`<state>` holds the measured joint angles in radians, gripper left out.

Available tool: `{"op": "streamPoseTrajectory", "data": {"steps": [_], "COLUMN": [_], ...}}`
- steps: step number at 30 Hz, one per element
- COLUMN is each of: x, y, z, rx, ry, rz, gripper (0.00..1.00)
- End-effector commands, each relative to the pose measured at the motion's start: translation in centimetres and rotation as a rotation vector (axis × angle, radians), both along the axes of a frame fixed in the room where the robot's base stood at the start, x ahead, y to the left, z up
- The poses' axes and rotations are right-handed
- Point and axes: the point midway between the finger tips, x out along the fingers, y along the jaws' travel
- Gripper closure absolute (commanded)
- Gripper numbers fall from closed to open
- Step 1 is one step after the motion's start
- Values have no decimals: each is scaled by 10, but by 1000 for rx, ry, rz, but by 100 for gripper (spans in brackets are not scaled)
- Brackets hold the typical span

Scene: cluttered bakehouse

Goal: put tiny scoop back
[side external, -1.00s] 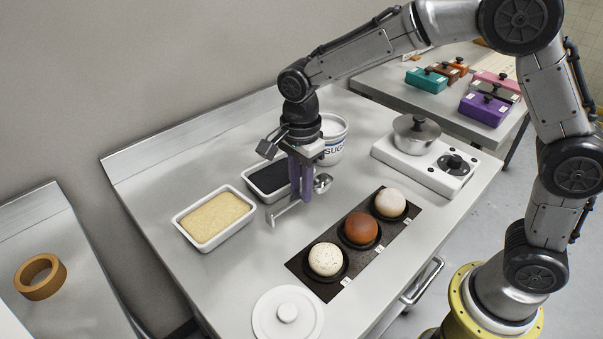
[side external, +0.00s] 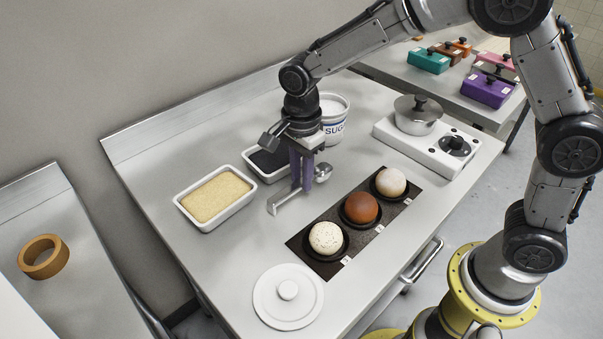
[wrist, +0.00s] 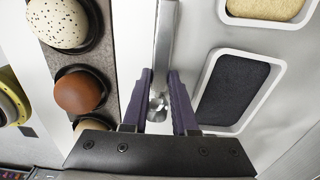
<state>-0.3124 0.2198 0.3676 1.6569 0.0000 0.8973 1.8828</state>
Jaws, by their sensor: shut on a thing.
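My gripper (side external: 301,186) is shut on the tiny scoop, a small metal scoop (side external: 288,198) with a flat handle and a round bowl (side external: 322,172). The handle sticks out to the lower left in the side view and the bowl to the right. In the wrist view the purple fingers (wrist: 160,78) stand on either side of it; the handle (wrist: 163,40) points up the picture and the bowl (wrist: 158,104) lies between the fingers.
A white tub of pale crumbs (side external: 177,203) stands left, and a sugar tub (side external: 336,117) behind my gripper.

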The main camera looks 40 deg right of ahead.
Motion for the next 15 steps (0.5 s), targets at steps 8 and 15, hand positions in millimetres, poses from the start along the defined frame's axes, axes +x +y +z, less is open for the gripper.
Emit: {"op": "streamPoseTrajectory", "data": {"steps": [8,15], "x": [0,0], "y": [0,0], "z": [-5,-10], "rx": [0,0], "ry": [0,0], "rz": [0,0], "gripper": [100,100]}}
